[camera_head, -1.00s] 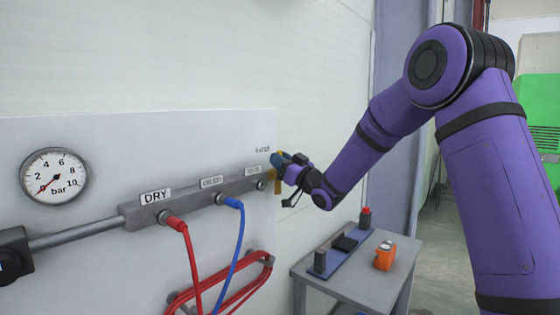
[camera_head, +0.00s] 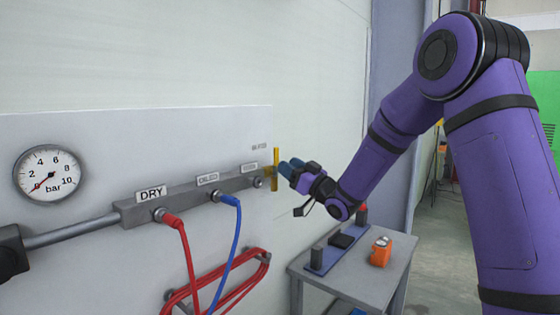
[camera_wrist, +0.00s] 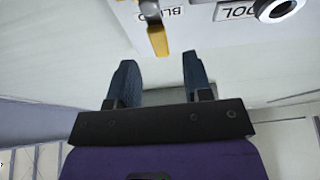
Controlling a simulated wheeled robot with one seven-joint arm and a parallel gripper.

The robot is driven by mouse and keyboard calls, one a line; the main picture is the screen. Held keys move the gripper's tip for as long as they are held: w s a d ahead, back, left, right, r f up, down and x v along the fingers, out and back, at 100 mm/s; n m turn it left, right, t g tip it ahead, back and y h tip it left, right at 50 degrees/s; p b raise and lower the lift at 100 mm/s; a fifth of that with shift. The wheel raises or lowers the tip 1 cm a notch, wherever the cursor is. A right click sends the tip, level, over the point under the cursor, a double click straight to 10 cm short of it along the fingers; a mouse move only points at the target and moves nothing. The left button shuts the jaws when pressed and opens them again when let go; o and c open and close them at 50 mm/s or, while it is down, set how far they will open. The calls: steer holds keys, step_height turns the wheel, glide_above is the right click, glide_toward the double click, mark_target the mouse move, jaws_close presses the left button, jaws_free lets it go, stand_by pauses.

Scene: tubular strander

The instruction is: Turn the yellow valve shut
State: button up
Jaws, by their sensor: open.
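The yellow valve handle (camera_head: 276,170) stands upright at the right end of the grey manifold bar (camera_head: 190,193), across the bar's line. In the wrist view the yellow handle (camera_wrist: 158,38) lies ahead of the fingertips, roughly in line with the gap between them. My gripper (camera_head: 284,167) is just to the right of the handle, with blue fingertips pointing at it. In the wrist view my gripper (camera_wrist: 158,72) has its two fingers apart with nothing between them. The handle appears clear of the fingers.
A pressure gauge (camera_head: 47,173) reads near zero on the white panel. Red (camera_head: 185,255) and blue (camera_head: 238,235) hoses hang from the manifold. A small grey table (camera_head: 365,285) with an orange device (camera_head: 380,252) stands below my arm.

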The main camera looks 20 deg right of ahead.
steer(key=shift+v, duration=2.5)
steer(key=s+d+r+m+g+h, duration=0.2)
steer(key=s+r+m+h, duration=0.1)
steer(key=s+h, duration=0.4)
steer(key=s+d+r+m+g+h, duration=0.2)
steer(key=s+d+h, duration=0.1)
steer(key=s+h, duration=0.3)
steer(key=s+f+m+g, duration=0.1)
steer(key=s+g, duration=0.3)
steer(key=s, duration=0.9)
steer(key=s+f+m+g, duration=0.1)
steer(key=s+f+g, duration=0.2)
steer(key=s, duration=1)
steer(key=shift+s+a+f+m+g, duration=0.3)
steer(key=shift+a+g, duration=0.2)
steer(key=shift+g, duration=0.2)
